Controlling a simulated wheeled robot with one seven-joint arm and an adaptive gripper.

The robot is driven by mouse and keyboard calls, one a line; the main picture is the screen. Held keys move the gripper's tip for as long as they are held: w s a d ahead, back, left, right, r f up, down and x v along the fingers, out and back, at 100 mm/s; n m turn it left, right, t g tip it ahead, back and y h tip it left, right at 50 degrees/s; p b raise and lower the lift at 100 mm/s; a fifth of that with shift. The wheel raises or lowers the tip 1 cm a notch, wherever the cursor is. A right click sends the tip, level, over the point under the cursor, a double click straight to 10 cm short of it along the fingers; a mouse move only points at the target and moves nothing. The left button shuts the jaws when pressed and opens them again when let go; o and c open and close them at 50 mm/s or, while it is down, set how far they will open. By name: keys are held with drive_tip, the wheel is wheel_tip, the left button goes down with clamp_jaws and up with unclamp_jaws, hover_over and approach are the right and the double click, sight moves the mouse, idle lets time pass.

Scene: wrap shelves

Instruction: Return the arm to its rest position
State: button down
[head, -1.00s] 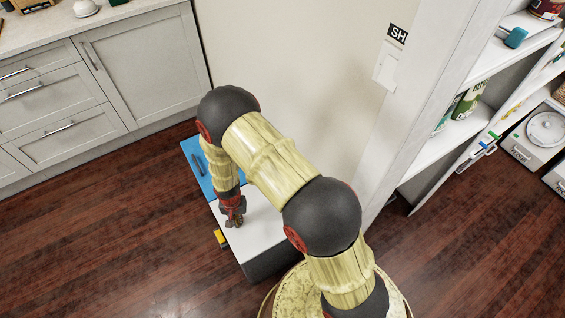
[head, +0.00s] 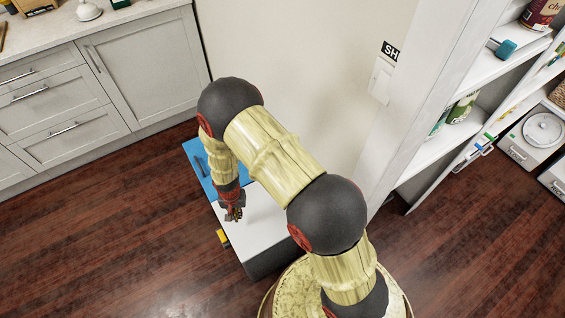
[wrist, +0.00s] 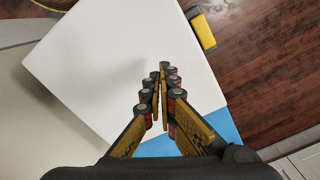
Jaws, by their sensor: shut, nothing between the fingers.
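My gripper (head: 235,213) points down over a white-topped surface (head: 252,222) beside my base in the head view. In the wrist view my gripper (wrist: 162,72) has its two fingers together with nothing between them. The white top (wrist: 100,60) fills much of the wrist view below the fingers. My arm is bent, with its elbow raised and its forearm hanging down. Whether the fingertips touch the white top cannot be told.
A blue panel (head: 198,165) adjoins the white top, with a yellow block (head: 223,238) at its side. Grey cabinets (head: 70,110) stand at the back left. A white shelf unit (head: 440,143) stands at the right. The wooden floor (head: 110,240) at left is clear.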

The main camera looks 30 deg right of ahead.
drive_tip(key=shift+r, duration=0.6)
drive_tip(key=shift+s, duration=0.15)
drive_tip(key=s+d+r+n+g, duration=0.1)
drive_tip(key=s+d+n+g, duration=0.15)
drive_tip(key=s, duration=0.45)
drive_tip(key=s+d+r+n+t, duration=0.1)
drive_tip(key=s+r, duration=0.3)
drive_tip(key=r, duration=1.3)
drive_tip(key=s+d+r+n+t+p, duration=0.1)
drive_tip(key=s+d+r+t, duration=0.3)
drive_tip(key=r, duration=1.3)
drive_tip(key=s+d+r+n+t+p, duration=0.1)
drive_tip(key=s+d+r+t, duration=0.1)
drive_tip(key=r, duration=1.6)
drive_tip(key=shift+s+d+t, duration=0.2)
drive_tip(key=shift+s+t, duration=0.35)
drive_tip(key=shift+s, duration=0.45)
